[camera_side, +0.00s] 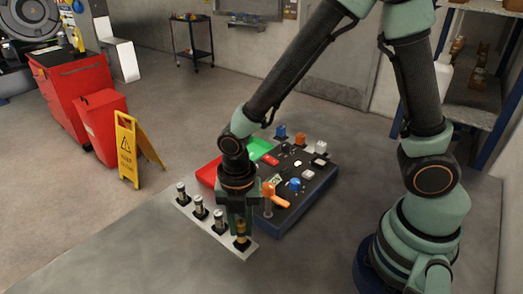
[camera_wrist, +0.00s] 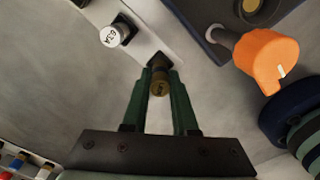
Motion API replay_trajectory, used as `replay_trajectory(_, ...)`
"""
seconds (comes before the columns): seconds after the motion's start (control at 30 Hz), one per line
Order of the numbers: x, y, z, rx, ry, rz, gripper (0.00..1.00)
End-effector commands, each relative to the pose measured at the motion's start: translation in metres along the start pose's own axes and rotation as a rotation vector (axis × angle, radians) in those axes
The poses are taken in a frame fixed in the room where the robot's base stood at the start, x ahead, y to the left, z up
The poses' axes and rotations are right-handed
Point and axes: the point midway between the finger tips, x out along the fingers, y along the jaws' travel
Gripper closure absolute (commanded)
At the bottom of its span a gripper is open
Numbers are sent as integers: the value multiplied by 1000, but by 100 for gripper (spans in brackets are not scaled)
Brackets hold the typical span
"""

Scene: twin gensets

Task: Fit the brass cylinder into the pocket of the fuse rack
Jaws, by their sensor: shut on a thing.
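The brass cylinder (camera_side: 240,229) is between the green fingers of my gripper (camera_side: 239,234), which is shut on it. In the wrist view the brass cylinder (camera_wrist: 159,87) shows end-on between the fingertips (camera_wrist: 159,92). The fuse rack (camera_side: 213,228) is a pale strip with a row of black pockets. Its near-end pocket is at the brass cylinder's lower end, partly hidden by it; I cannot tell how deep the cylinder sits. The rack (camera_wrist: 140,20) also shows in the wrist view, with the pocket's dark edge (camera_wrist: 160,62) just past the cylinder.
Silver fuses (camera_side: 199,207) stand in the rack's other pockets; one (camera_wrist: 112,36) is marked 63A. A dark panel (camera_side: 290,215) with an orange-handled lever (camera_side: 268,190) is close on the right. A red tray (camera_side: 208,172) lies behind. Floor left of the rack is clear.

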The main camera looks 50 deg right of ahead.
Motion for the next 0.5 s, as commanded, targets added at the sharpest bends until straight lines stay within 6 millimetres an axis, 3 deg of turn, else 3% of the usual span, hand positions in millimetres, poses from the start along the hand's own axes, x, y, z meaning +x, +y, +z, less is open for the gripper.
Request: replay_trajectory(0.5, 7, 1, 0, 0, 0, 1, 100)
